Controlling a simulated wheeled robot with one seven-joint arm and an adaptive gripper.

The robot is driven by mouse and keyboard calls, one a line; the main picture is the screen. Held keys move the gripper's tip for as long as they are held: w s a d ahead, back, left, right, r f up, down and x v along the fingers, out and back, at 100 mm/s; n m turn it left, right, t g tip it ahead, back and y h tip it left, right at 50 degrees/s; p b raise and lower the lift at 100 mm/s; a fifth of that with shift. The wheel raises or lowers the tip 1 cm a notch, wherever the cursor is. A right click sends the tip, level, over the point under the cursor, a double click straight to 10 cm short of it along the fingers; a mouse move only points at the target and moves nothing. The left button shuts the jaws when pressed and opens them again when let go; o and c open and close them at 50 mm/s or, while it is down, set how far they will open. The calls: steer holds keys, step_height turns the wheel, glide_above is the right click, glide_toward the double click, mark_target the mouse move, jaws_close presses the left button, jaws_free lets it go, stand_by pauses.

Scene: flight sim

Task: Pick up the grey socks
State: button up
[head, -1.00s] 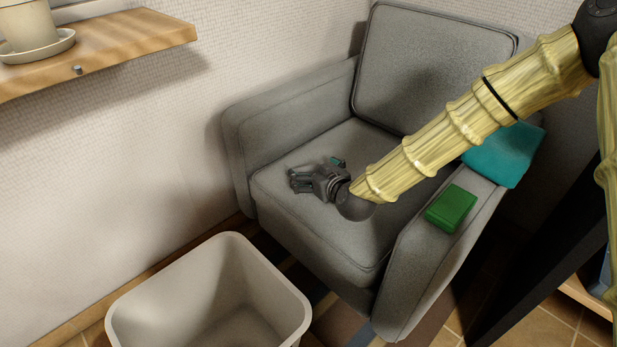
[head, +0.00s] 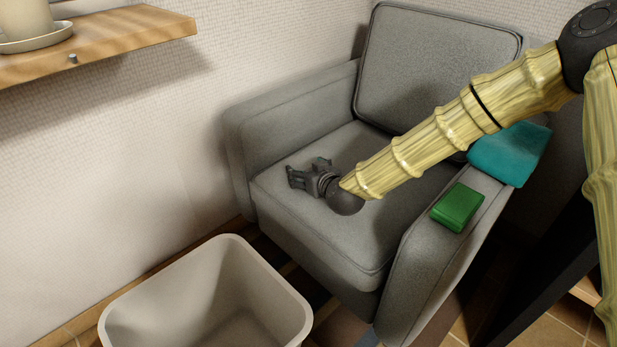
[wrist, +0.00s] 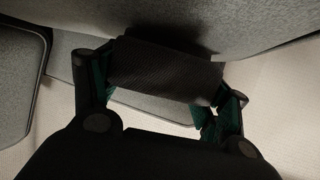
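The grey socks (wrist: 165,70), a dark grey roll, lie between the two fingers of my gripper in the wrist view. The fingers (wrist: 160,84) stand wide apart at the roll's two ends. They look very near or touching, but I cannot tell whether they grip it. In the head view my gripper (head: 305,177) is low over the seat of the grey armchair (head: 320,235). The socks cannot be told apart from the dark gripper there. Green-teal pads show on the inner sides of the fingers in the wrist view.
A green block (head: 458,207) rests on the armchair's near right armrest, with a teal cloth-like item (head: 509,153) behind it. The left armrest (head: 290,110) and backrest (head: 430,70) bound the seat. An open pale bin (head: 140,310) stands in front; a wooden shelf (head: 130,30) is upper left.

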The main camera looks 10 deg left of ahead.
mark_target(307, 167)
steer(key=shift+c, duration=0.8)
steer(key=shift+r, duration=0.15)
steer(key=shift+r+p, duration=0.3)
steer(key=shift+p, duration=0.05)
step_height(307, 167, up, 4)
steer(key=shift+f+p, duration=0.25)
steer(key=shift+p, duration=0.85)
steer(key=s+p, duration=0.4)
steer(key=s, duration=1.2)
steer(key=shift+a+r, duration=0.25)
steer(key=shift+r, duration=0.05)
